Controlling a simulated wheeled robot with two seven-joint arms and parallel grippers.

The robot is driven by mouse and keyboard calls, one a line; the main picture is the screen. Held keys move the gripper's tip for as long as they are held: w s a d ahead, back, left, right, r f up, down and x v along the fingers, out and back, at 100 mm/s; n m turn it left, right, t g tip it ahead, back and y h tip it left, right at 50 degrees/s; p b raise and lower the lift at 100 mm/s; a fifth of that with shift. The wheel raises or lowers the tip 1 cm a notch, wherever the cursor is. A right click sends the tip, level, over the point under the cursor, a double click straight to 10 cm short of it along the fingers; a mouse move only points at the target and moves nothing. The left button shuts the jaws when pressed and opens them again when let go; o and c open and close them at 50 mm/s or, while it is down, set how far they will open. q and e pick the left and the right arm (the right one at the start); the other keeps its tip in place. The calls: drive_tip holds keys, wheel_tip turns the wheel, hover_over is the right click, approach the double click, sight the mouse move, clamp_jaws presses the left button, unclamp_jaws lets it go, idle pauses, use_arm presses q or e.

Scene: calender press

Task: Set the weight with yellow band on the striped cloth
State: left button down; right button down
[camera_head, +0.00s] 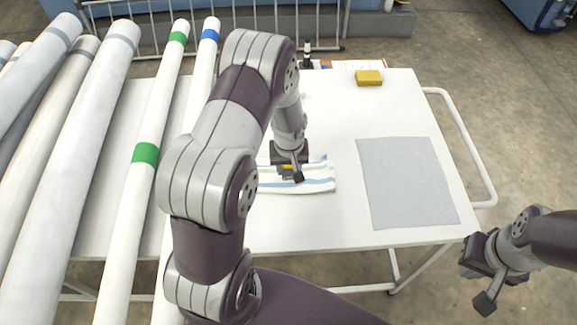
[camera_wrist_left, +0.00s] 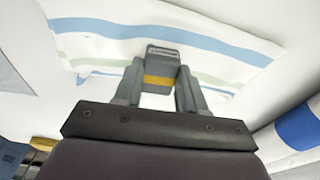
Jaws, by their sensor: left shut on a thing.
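The weight with yellow band (camera_wrist_left: 158,75) is a grey block with a yellow stripe. My left gripper (camera_wrist_left: 158,88) is shut on it, with one finger on each side, in the left wrist view. In the head view my left gripper (camera_head: 288,172) points down over the striped cloth (camera_head: 315,178), and the weight's yellow band (camera_head: 288,167) shows between the fingers. The cloth is white with blue and pale green stripes and lies on the white table. I cannot tell whether the weight touches the cloth. My right gripper (camera_head: 484,281) is off the table's right side, its fingers apart and nothing between them.
A grey cloth (camera_head: 408,183) lies on the table's right part. A yellow block (camera_head: 368,78) and a paper sheet sit at the back edge. Long white rolls with green (camera_head: 145,153) and blue bands lie on the left. A white rail (camera_head: 470,150) runs along the table's right side.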

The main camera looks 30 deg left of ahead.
sight(289, 174)
use_arm(q)
drive_tip(key=c, duration=0.7)
unclamp_jaws()
drive_tip(key=shift+s+f, duration=0.25)
drive_tip(key=shift+f, duration=0.15)
drive_tip(key=shift+o, duration=0.3)
drive_tip(key=shift+w, duration=0.2)
drive_tip(key=shift+r+p, duration=0.3)
drive_tip(key=shift+r, duration=0.1)
drive_tip(key=shift+r+p, duration=0.55)
drive_tip(key=shift+r, duration=0.2)
wheel_tip(289, 174, up, 11)
drive_tip(key=s, duration=0.1)
drive_tip(key=s+d+r+m+p, duration=0.1)
drive_tip(key=s+d+r+m, duration=0.2)
drive_tip(key=s, duration=0.3)
drive_tip(key=s+d+r+m+p, duration=0.1)
drive_tip(key=s+d+r+m, duration=0.2)
drive_tip(key=s+d+r, duration=0.1)
drive_tip(key=s+d, duration=0.1)
drive_tip(key=s, duration=0.1)
drive_tip(key=shift+s+r+m+h+p, duration=0.3)
drive_tip(key=shift+s+r+h+p, duration=0.05)
drive_tip(key=shift+h+p, duration=0.05)
